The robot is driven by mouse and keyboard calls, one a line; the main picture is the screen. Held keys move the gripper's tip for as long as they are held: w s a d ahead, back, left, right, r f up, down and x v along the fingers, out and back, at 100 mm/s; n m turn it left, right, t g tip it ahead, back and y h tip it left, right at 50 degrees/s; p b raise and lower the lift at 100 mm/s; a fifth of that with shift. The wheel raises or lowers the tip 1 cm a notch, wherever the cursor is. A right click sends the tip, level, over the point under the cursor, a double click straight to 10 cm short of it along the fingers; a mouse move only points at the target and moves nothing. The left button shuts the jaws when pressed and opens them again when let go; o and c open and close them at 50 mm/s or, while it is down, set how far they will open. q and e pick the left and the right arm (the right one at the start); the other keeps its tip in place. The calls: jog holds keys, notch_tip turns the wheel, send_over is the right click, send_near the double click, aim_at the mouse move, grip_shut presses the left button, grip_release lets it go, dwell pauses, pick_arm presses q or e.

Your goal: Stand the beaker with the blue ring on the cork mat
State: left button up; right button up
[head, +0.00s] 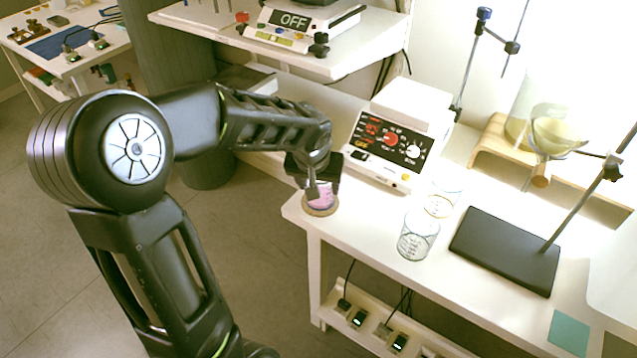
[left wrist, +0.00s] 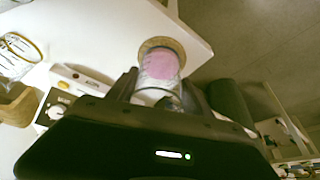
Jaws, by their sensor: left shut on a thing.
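My left gripper (head: 318,186) is shut on a small clear beaker (head: 322,198) with pink in it, at the near left corner of the white bench. The pink beaker also shows between the fingers in the left wrist view (left wrist: 158,72). Its ring colour cannot be made out. The round cork mat (head: 320,211) is under this beaker's base, its tan edge also showing in the left wrist view (left wrist: 176,45). I cannot tell whether the base touches the cork. A clear beaker (head: 418,238) and another with an amber band (head: 439,206) stand apart to the right.
A white device with a black panel (head: 390,140) stands just behind the gripper. A black stand base (head: 505,250) with a rod lies right of the clear beakers. A wooden rack (head: 490,145) is farther back. A shelf with a scale (head: 290,22) is above left.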

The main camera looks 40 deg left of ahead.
pick_arm(q)
jog(key=o, duration=1.5)
jog(key=shift+r+p, duration=0.25)
jog(key=shift+p, duration=0.2)
jog(key=v, duration=1.1)
jog(key=shift+s+r+p, duration=0.25)
jog(key=shift+r+p, duration=0.05)
jog(key=shift+d, duration=0.1)
